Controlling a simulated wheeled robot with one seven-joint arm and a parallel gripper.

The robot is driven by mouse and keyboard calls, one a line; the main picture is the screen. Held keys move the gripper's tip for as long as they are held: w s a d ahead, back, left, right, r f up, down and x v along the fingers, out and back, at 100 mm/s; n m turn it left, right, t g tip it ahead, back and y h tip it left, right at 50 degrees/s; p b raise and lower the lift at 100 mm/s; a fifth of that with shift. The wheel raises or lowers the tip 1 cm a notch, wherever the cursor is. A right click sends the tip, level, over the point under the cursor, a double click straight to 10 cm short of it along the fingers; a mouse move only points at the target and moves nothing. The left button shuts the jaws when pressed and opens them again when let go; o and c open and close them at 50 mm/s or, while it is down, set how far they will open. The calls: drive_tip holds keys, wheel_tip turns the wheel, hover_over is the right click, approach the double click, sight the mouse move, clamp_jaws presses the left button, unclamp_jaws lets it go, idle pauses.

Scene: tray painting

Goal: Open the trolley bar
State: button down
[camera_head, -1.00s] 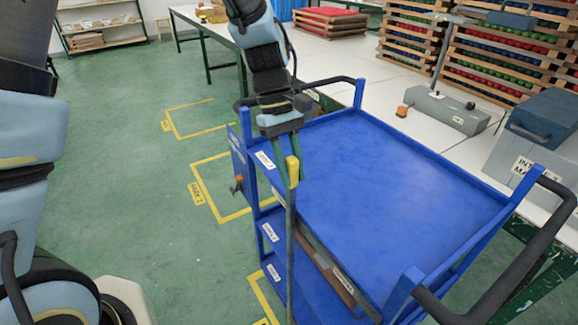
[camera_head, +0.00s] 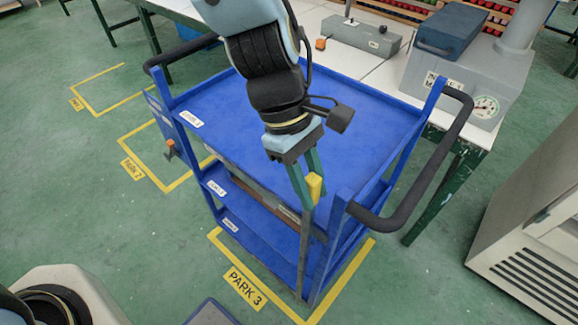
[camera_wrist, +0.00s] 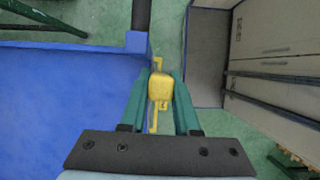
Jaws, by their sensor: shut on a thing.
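The blue trolley (camera_head: 350,85) stands on the green floor with its labelled, shelved side toward me. The trolley bar (camera_head: 304,245) is a thin grey upright rod with a yellow top (camera_head: 315,187). It stands just outside that side, close to the trolley's right near corner post (camera_head: 337,220). My gripper (camera_head: 309,190) has its green fingers shut on the yellow top, which also shows between the fingertips in the wrist view (camera_wrist: 159,88). The blue trolley deck lies left of the fingers there.
Black push handles stand at the trolley's left (camera_head: 180,52) and right (camera_head: 425,180) ends. A white worktable (camera_head: 375,72) with a grey scale (camera_head: 465,85) is behind. A pale cabinet (camera_head: 530,220) stands at the right. Green floor is clear at the left.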

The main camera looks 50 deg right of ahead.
drive_tip(key=shift+s, duration=0.45)
drive_tip(key=shift+a, duration=0.1)
drive_tip(key=c, duration=0.6)
unclamp_jaws()
drive_tip(key=shift+c, duration=0.2)
drive_tip(key=b+v, duration=0.1)
drive_tip(key=v, duration=0.9)
drive_tip(key=shift+r, duration=0.4)
drive_tip(key=shift+w, duration=0.1)
